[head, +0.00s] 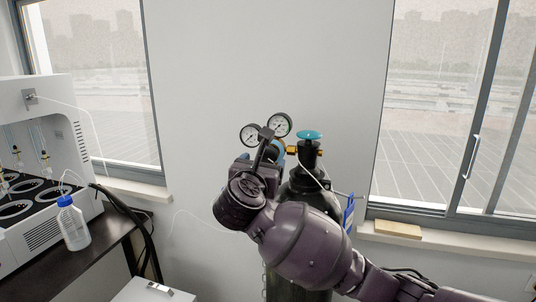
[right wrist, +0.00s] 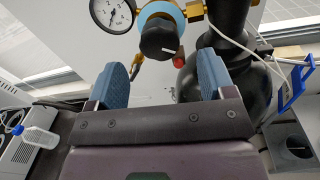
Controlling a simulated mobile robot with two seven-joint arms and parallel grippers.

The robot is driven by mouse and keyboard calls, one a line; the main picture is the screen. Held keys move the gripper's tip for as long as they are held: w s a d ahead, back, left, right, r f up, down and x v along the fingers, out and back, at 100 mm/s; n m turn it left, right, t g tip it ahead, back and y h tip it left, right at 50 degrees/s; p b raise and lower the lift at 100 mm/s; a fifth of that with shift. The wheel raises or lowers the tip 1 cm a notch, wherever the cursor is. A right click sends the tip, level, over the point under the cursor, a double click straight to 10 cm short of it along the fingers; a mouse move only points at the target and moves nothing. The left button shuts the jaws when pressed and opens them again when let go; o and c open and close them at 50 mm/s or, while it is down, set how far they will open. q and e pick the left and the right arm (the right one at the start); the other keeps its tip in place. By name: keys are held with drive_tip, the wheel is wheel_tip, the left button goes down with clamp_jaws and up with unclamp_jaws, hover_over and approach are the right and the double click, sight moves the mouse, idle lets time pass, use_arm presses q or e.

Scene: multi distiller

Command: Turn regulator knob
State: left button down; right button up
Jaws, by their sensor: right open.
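The black regulator knob (right wrist: 160,38) shows in the right wrist view, with a white mark on its face and a light blue ring (right wrist: 160,13) behind it. My right gripper (right wrist: 161,76) is open, with one blue finger on each side below the knob, and nothing is between the fingers. The knob appears just beyond the fingertips; I cannot tell the exact gap. In the head view my right gripper (head: 255,160) is in front of the regulator and hides most of it. Two round gauges (head: 279,125) show above. My left gripper is out of view.
The dark gas cylinder (head: 318,195) stands by the wall with a turquoise valve wheel (head: 309,134) on top. A blue tag (right wrist: 292,88) hangs beside it. A white distiller (head: 50,140) and a blue-capped bottle (head: 72,225) are at the left.

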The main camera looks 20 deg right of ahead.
sight(267, 157)
drive_tip(key=p+x, duration=0.1)
drive_tip(key=x, duration=0.4)
drive_tip(key=shift+w+d, duration=0.15)
drive_tip(key=shift+w, duration=0.2)
drive_tip(key=c, duration=0.9)
